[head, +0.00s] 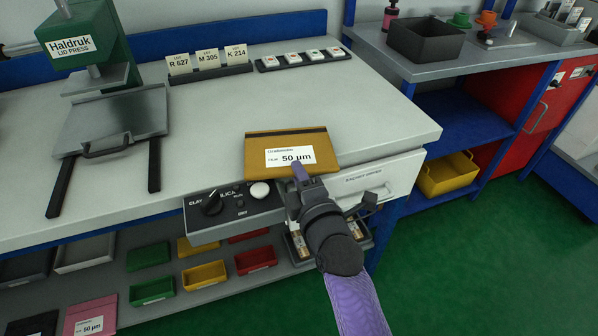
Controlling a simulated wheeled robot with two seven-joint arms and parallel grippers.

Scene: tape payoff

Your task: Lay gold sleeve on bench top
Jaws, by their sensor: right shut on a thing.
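The gold sleeve (255,150) is a flat mustard folder with a dark band along its far edge and a white "50 µm" label. It is over the front right part of the grey-white bench top (375,110), near the front edge. My right gripper (300,174) is shut on the sleeve's near edge, just below the label. I cannot tell whether the sleeve touches the bench top or is held slightly above it. My left gripper is not in view.
A green lid press (92,45) stands at the left of the bench. Card holders (210,74) and a small tray row (300,59) line the back. A control panel (235,207) and drawer front (385,180) are below the front edge. The bench middle is clear.

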